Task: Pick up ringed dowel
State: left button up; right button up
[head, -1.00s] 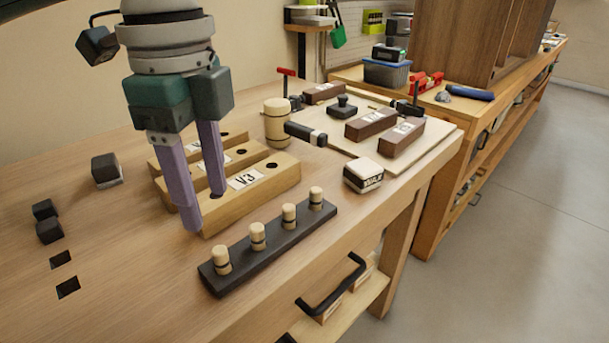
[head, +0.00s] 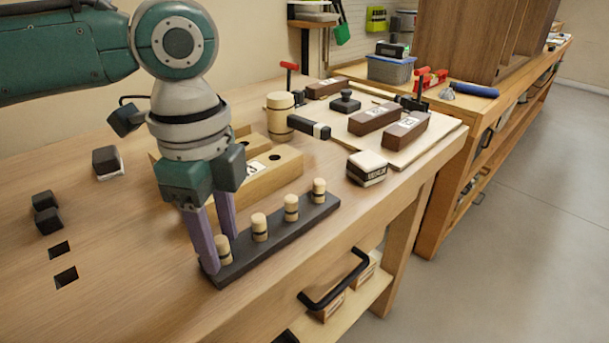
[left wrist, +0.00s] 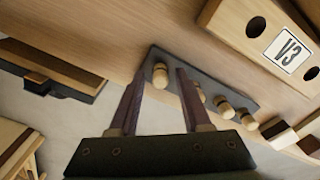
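Several pale wooden dowels with dark rings stand upright in a row on a black rack (head: 280,233) near the bench's front edge. The leftmost ringed dowel (head: 223,250) is at my left gripper (head: 219,253), whose purple fingers point down around it. In the left wrist view this dowel (left wrist: 160,73) shows between the two spread fingertips, with a gap to each finger. The gripper is open and holds nothing. Other dowels (head: 259,228) stand clear to the right; one is partly hidden by a finger in the left wrist view. My right gripper is not in view.
Wooden blocks with holes (head: 270,172), one marked V3 in the left wrist view (left wrist: 265,40), lie behind the rack. A mallet (head: 281,115) and a small labelled block (head: 367,168) are nearby. Dark cubes (head: 47,218) and square holes lie left.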

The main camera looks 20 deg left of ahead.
pick_arm(q)
grip_shut()
jog(key=shift+r, duration=0.1)
dwell(0.4)
